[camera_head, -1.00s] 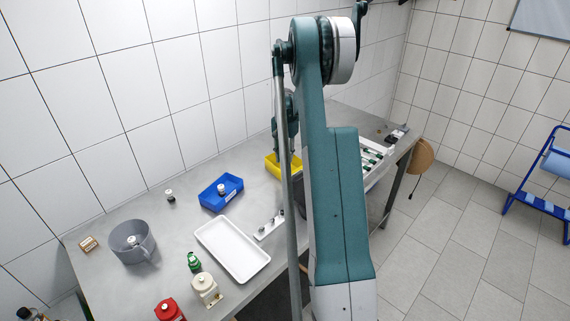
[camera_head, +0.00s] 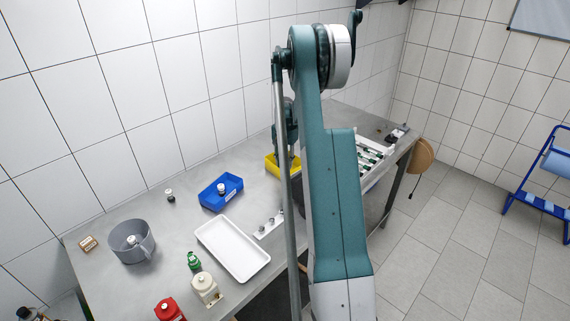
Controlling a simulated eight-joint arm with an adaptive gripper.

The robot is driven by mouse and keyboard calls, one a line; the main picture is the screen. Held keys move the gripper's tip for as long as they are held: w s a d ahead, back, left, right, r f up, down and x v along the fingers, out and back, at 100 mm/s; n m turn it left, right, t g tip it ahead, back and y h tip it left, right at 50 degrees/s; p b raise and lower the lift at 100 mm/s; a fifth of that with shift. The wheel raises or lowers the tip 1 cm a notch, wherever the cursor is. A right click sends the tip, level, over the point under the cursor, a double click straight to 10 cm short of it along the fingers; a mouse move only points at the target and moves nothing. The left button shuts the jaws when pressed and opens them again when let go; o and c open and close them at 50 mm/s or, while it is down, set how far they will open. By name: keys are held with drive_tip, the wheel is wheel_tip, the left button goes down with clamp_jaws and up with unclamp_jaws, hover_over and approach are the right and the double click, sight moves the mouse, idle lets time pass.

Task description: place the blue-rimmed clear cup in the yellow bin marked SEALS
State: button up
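The yellow bin (camera_head: 271,166) stands on the metal table beyond the blue bin. Its right part is hidden behind my arm, and no SEALS marking can be read. The lower end of my arm with my gripper (camera_head: 284,153) hangs at the yellow bin, above it or partly in front of it. The fingers are too small and too hidden to tell whether they are open or shut. I cannot make out the blue-rimmed clear cup; whether it is in my gripper or behind my arm does not show.
A blue bin (camera_head: 221,193) with a small part in it, a white tray (camera_head: 233,250) and a grey pot (camera_head: 131,243) stand on the table (camera_head: 185,222). Green (camera_head: 194,262), cream (camera_head: 206,289) and red (camera_head: 169,309) parts are at the front.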

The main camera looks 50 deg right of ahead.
sight(285, 162)
drive_tip(key=o, duration=0.4)
drive_tip(key=shift+r, duration=0.15)
wheel_tip(285, 162, up, 12)
idle(0.7)
idle(0.3)
idle(0.4)
